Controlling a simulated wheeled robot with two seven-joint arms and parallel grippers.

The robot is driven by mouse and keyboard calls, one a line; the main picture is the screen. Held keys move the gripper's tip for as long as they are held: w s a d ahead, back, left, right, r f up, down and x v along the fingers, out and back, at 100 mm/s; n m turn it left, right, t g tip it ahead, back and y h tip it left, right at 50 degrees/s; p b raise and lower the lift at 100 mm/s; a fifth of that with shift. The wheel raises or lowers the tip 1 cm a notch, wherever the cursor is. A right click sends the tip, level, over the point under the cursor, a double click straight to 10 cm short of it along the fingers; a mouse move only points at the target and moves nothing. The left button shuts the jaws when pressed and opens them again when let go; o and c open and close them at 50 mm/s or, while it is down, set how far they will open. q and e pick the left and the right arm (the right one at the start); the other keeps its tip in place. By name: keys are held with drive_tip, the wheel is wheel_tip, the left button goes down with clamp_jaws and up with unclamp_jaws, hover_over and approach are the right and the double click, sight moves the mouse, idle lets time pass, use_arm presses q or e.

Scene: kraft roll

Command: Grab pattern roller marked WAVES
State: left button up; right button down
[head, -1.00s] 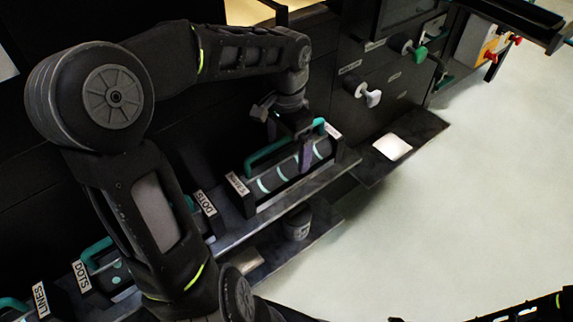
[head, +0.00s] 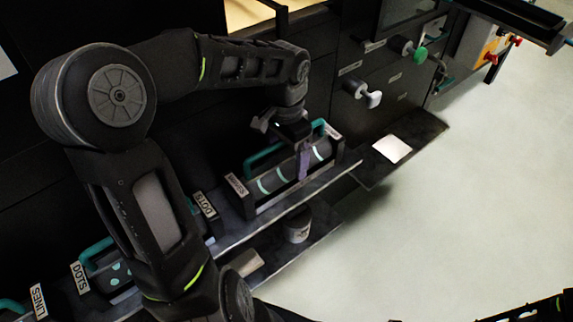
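The pattern roller (head: 270,184) on the right of the shelf is dark with pale teal bands and a teal handle (head: 262,157). It lies in a dark cradle with a small white end label (head: 237,185), probably WAVES, though the lettering is too small to read surely. My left gripper (head: 303,166) is down at the right part of this roller, with a purplish finger in front of it. The handle's middle is hidden behind the gripper, so its grip on the handle cannot be made out.
Rollers marked DOTS (head: 117,273) and LINES (head: 12,309) sit farther left on the shelf (head: 262,224), partly behind my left arm. A small tin (head: 297,226) stands below. White (head: 368,95) and green (head: 414,51) knobs stick out of the dark machine. Pale floor lies open at right.

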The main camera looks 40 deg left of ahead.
use_arm(q)
drive_tip(key=c, duration=1.6)
